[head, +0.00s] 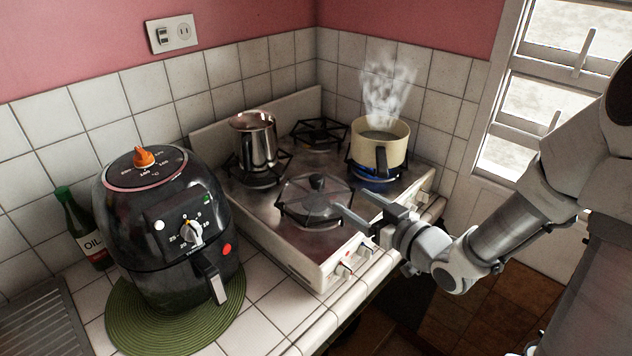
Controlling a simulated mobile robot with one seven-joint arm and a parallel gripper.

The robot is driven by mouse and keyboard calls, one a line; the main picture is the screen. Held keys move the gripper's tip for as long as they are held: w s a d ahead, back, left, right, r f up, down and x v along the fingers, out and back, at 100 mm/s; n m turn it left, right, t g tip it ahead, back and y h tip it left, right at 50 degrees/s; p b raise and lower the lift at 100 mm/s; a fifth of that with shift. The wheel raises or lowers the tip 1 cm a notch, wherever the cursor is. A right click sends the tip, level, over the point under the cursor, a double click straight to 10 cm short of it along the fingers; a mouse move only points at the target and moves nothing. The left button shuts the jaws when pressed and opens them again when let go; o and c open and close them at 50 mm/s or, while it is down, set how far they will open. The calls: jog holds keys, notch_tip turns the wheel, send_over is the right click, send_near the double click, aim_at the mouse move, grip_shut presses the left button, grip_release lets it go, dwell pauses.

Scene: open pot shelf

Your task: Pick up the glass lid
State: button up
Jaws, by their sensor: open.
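The glass lid (300,199) is a dark, see-through disc with a black knob on top. It lies knob up over the front burner of the stove (262,219). My gripper (354,203) comes in from the right, over the stove's front right part. Its two fingers are apart with nothing between them, and they point toward the lid. The fingertips are close to the lid's right edge; I cannot tell whether they touch it.
A cream pot (384,148) steams over a lit blue flame at the back right. A steel pot (253,142) stands at the back left. A black air fryer (165,230) on a green mat (122,325) and an oil bottle (83,228) are left. A window (545,95) is right.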

aim_at(320, 182)
jog(key=x, duration=1)
jog(key=shift+f, duration=0.1)
jog(key=x, duration=0.5)
jog(key=shift+d+f+p, duration=0.15)
jog(key=shift+f+p, duration=0.15)
jog(key=shift+f, duration=0.05)
grip_shut()
